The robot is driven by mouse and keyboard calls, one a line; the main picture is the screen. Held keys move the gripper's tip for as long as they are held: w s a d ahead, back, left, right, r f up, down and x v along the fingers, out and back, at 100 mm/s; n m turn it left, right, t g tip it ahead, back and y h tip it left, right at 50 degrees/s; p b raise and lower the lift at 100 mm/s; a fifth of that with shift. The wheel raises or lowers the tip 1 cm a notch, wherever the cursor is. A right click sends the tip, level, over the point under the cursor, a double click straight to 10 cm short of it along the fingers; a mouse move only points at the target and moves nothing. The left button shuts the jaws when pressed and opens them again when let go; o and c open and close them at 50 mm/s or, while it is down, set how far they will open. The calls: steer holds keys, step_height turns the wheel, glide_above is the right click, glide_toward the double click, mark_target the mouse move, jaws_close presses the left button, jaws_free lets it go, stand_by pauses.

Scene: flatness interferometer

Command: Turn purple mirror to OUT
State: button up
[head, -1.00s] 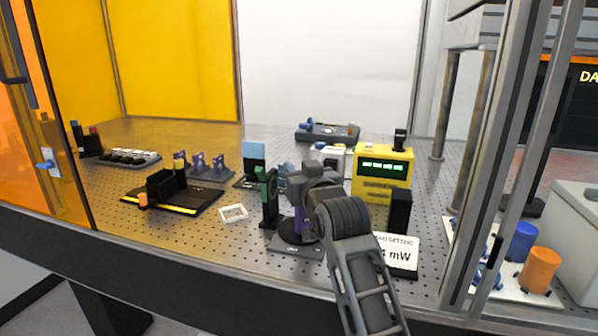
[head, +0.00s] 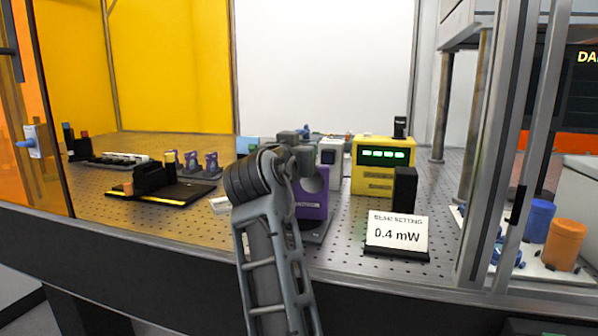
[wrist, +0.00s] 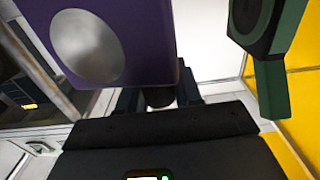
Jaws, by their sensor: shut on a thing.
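The purple mirror (head: 313,198) stands on a dark base (head: 318,232) near the front of the perforated table, its broad purple side showing in the head view. In the wrist view the purple mirror (wrist: 125,40) fills the upper left, with its round silver face toward the camera. My gripper (wrist: 160,98) is shut at the mirror's edge, on a dark part of it between the fingers. In the head view my arm covers part of the mirror, and the jaws are mostly hidden. The OUT mark cannot be read.
A green mount (wrist: 275,60) stands close on the right in the wrist view. A sign reading 0.4 mW (head: 397,233), a black block (head: 404,189) and a yellow meter (head: 384,165) stand to the right. A black-and-yellow stage (head: 160,185) is at left.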

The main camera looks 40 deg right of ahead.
steer(key=shift+s+f+m+g+h+b, duration=0.1)
steer(key=shift+m+g+h+b, duration=0.6)
steer(key=shift+m+g+b, duration=0.35)
steer(key=o, duration=1)
steer(key=shift+c, duration=0.2)
steer(key=v, duration=0.7)
steer(key=shift+a, duration=0.35)
steer(key=shift+s+a, duration=0.1)
